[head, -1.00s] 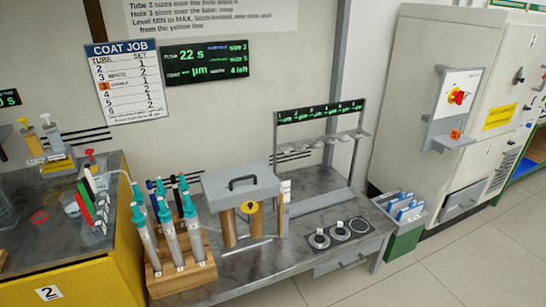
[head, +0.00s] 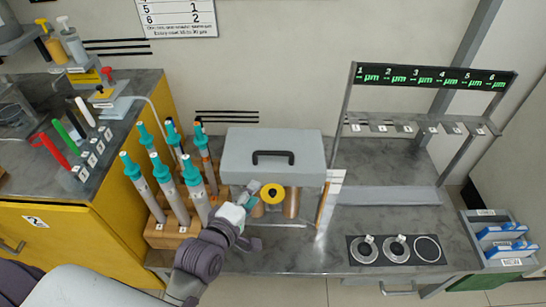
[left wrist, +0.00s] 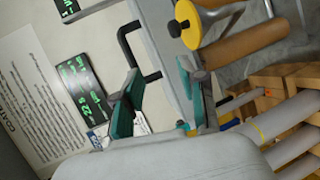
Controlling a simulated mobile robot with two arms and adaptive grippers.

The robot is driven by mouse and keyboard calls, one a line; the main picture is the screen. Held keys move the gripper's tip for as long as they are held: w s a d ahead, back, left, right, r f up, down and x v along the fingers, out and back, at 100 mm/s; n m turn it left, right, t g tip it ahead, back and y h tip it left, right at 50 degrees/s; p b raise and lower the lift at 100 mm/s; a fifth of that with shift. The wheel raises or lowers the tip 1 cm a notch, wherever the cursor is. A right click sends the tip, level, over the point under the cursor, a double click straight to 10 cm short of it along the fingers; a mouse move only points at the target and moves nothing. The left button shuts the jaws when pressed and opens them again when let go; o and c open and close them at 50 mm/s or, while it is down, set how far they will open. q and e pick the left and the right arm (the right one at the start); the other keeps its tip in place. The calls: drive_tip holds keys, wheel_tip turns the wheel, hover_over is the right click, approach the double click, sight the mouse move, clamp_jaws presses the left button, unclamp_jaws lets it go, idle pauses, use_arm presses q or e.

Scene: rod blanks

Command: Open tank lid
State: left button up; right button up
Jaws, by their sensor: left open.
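The tank is a grey box whose flat lid (head: 273,151) is down, with a black bar handle (head: 273,157) on it. The handle also shows in the left wrist view (left wrist: 131,55). A yellow round knob (head: 272,194) sits on the front, between copper-brown cylinders (head: 291,203) below the box. My left gripper (head: 250,196) is in front of the tank, just left of the knob and lower than the handle. In the left wrist view its teal fingers (left wrist: 160,103) are apart with nothing seen between them. My right gripper is not seen.
A wooden rack (head: 170,234) of teal-capped tubes stands close left of my gripper. A white card (head: 327,203) stands at the tank's right. Round discs on a black mat (head: 397,250) and a gauge rack (head: 430,76) are further right. The yellow cabinet (head: 75,240) is left.

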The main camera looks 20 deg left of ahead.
use_arm(q)
drive_tip(key=n+t, duration=0.1)
approach(271, 155)
drive_tip(key=x, duration=1)
drive_tip(key=shift+w+f, duration=0.1)
drive_tip(key=shift+w, duration=0.3)
clamp_jaws()
